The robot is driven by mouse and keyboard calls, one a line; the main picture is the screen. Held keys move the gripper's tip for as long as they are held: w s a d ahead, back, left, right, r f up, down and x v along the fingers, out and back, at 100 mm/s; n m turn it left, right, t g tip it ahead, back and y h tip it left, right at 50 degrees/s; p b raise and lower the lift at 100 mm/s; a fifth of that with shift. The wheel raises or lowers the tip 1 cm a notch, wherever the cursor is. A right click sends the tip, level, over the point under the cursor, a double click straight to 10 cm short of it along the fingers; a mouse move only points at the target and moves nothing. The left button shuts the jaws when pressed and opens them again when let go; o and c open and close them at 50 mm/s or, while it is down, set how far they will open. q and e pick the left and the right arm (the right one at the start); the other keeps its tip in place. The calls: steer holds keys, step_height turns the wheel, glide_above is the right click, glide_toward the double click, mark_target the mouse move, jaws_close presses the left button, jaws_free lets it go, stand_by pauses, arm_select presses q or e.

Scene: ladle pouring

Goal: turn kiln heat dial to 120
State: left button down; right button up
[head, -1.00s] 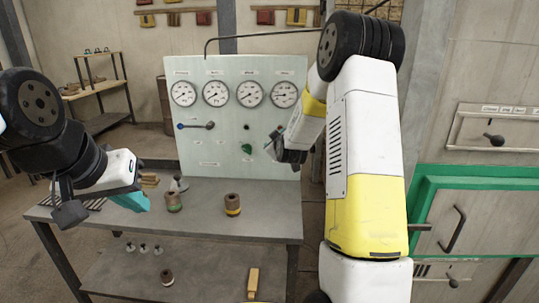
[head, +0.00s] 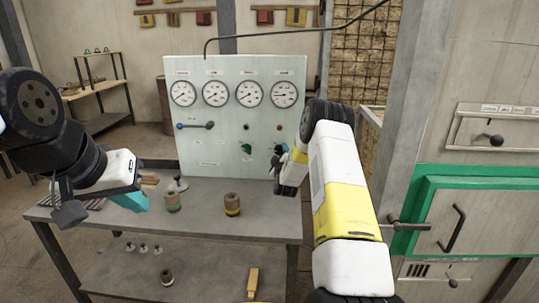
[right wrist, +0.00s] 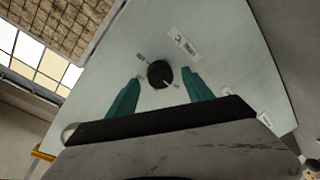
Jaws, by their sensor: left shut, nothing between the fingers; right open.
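The pale upright panel (head: 225,120) stands at the back of the bench. In the right wrist view a round black dial (right wrist: 160,74) sits on the panel, with small light marks on either side and a white label nearby. I cannot read its setting. My right gripper (head: 281,153) is open at the panel's lower right. In the right wrist view its teal fingers (right wrist: 161,80) lie to either side of the dial; contact cannot be told. My left gripper (head: 131,201) is shut and empty above the bench's left side, away from the panel.
Several gauges (head: 250,93) line the panel's upper part. Spools (head: 232,204) stand on the bench (head: 270,215). A green-framed door (head: 425,205) is at right.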

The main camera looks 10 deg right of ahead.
steer(key=shift+w+d, duration=0.15)
steer(key=shift+w, duration=0.35)
steer(key=shift+c, duration=0.4)
jaws_close()
